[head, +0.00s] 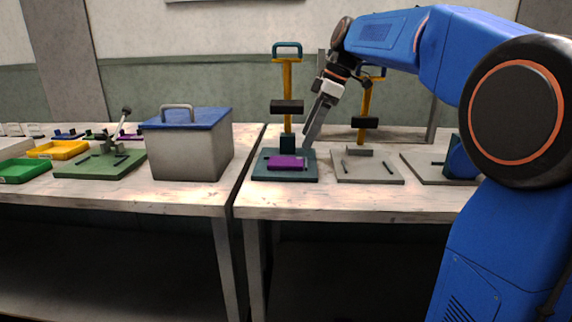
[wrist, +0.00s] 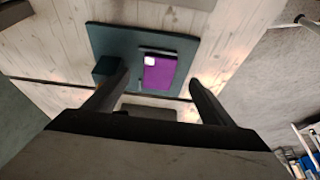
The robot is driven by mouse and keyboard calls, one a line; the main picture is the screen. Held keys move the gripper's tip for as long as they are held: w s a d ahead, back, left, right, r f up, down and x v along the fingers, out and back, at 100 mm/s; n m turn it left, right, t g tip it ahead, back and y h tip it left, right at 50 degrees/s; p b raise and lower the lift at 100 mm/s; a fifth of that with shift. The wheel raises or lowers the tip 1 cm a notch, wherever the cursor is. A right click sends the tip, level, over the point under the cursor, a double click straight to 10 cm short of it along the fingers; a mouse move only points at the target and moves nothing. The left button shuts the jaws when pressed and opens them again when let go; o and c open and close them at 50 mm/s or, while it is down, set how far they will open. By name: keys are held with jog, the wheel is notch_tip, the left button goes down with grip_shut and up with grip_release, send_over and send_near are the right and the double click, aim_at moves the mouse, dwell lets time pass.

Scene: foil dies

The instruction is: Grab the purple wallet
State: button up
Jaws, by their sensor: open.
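The purple wallet (head: 287,162) lies flat on the teal base plate (head: 262,173) of a press with a yellow column. In the wrist view the wallet (wrist: 160,73) shows as a purple rectangle with a small white patch at one corner, on the teal plate (wrist: 110,38). My gripper (head: 308,140) points down just to the right of the wallet in the head view. In the wrist view my gripper (wrist: 160,82) is open, with one finger on each side of the wallet's line. It holds nothing; I cannot tell its exact height above the wallet.
The yellow press column (head: 287,85) with a black block rises behind the wallet. A second press on a grey plate (head: 368,175) stands to the right. A grey box with a blue lid (head: 188,120) stands on the left table. The front table edge (head: 330,213) is clear.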

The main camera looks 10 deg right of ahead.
aim_at(295, 161)
jog(key=shift+x, duration=3.8)
jog(key=shift+a, duration=0.1)
jog(key=c, duration=1.2)
